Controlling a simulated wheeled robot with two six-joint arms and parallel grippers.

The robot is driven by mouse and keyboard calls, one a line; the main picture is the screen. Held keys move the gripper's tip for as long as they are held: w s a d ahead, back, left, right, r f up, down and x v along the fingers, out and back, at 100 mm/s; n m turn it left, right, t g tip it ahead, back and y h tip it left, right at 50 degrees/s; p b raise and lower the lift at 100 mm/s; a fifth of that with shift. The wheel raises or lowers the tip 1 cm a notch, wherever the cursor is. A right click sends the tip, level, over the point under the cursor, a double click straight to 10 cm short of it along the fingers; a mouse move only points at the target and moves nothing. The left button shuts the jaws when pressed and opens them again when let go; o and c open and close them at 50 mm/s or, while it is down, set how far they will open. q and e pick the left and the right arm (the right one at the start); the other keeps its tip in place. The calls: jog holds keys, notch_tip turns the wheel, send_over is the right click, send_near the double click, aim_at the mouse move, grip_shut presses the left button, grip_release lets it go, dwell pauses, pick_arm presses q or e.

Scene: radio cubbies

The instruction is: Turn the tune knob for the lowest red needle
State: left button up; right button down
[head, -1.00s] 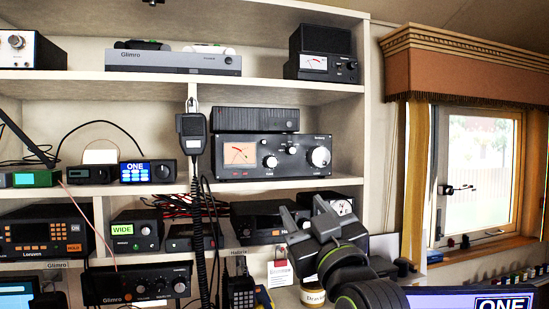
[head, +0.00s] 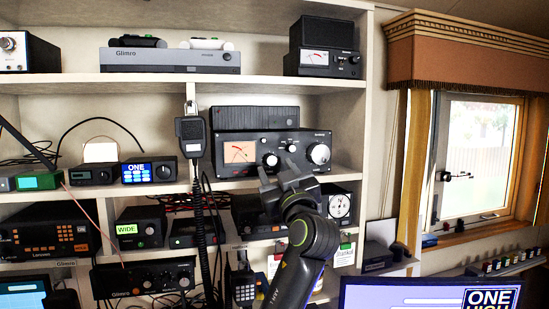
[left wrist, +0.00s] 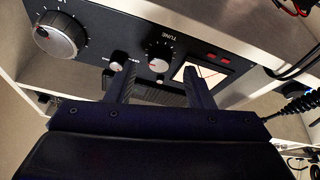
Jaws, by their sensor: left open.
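The black tuner (head: 300,146) stands on the middle shelf with a lit meter (head: 240,152) at its left, a large knob (head: 318,153) at its right and smaller knobs between. The knob labelled TUNE (head: 270,160) is beside the meter. In the left wrist view the panel appears upside down, with the TUNE knob (left wrist: 160,54) and its red mark, the large knob (left wrist: 58,36) and the meter (left wrist: 200,78) with a red needle. My left gripper (head: 280,174) is open and empty, just below and in front of the TUNE knob; its fingers (left wrist: 154,84) appear either side of it, apart from it.
A hand microphone (head: 191,135) hangs on a coiled cord left of the tuner. A round-dial box (head: 339,204) stands on the shelf below, behind my arm. A monitor (head: 420,295) is at the lower right. Radios fill the left cubbies.

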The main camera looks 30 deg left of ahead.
aim_at(271, 160)
pick_arm(q)
jog(key=shift+x, duration=1.1)
jog(key=c, duration=1)
jog(key=shift+m, duration=0.5)
jog(key=shift+s+m+t+h, duration=0.1)
jog(key=shift+m+t+h, duration=0.45)
jog(key=shift+m, duration=0.65)
jog(key=o, duration=1)
